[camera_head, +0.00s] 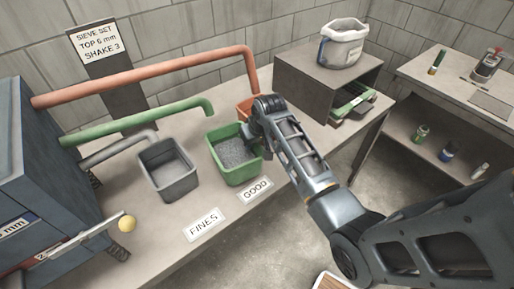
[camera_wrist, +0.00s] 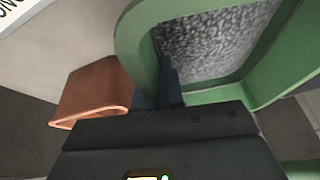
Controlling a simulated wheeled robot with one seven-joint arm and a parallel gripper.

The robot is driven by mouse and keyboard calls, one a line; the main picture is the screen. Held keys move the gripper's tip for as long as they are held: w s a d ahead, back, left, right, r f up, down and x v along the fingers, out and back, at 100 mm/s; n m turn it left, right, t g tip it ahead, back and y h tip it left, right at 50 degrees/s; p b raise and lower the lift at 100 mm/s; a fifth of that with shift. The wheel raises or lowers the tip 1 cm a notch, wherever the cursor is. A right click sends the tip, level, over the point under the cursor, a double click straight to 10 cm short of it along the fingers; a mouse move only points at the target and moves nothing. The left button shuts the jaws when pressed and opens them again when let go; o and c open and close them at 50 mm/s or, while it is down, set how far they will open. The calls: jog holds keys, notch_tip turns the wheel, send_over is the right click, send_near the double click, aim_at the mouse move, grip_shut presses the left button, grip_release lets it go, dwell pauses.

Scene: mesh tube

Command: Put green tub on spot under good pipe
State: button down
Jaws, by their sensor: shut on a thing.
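The green tub (camera_head: 236,176) holds grey grains and stands upright behind the GOOD label (camera_head: 255,190), in front and right of the green pipe's (camera_head: 150,121) open end. I cannot tell whether its base touches the bench. My gripper (camera_head: 252,134) is shut on the tub's right-hand wall. In the wrist view, the green tub's rim (camera_wrist: 133,35) fills the upper right, and a dark finger of my gripper (camera_wrist: 168,90) is against its wall. The fingertips are partly hidden. No pipe bears the word good.
A grey tub (camera_head: 168,181) sits under the grey pipe (camera_head: 118,149), left of the green tub. An orange tub (camera_head: 243,108) is partly hidden behind my arm, below the orange pipe (camera_head: 150,73). The FINES label (camera_head: 204,224) lies in front. A yellow-knobbed lever (camera_head: 127,223) projects at left.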

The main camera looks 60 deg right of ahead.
aim_at(236, 128)
jog(key=shift+w+d+f+b, duration=0.1)
jog(key=shift+w+d+b, duration=0.35)
jog(key=shift+w+b, duration=0.9)
jog(key=shift+w+d+r+b, duration=0.1)
jog(key=shift+w+d+b, duration=0.3)
jog(key=shift+w+b, duration=0.9)
jog(key=shift+w+d+f+b, duration=0.1)
jog(key=shift+w+d+b, duration=0.55)
jog(key=shift+w, duration=1.15)
jog(key=shift+w+a+f+b, duration=0.1)
jog(key=shift+a+f+b, duration=0.1)
jog(key=shift+f+b, duration=0.55)
jog(key=shift+f, duration=0.15)
jog(key=c, duration=1.2)
grip_release()
jog(key=shift+o, duration=0.2)
jog(key=v, duration=0.7)
jog(key=shift+s+r, duration=0.25)
jog(key=shift+r, duration=0.1)
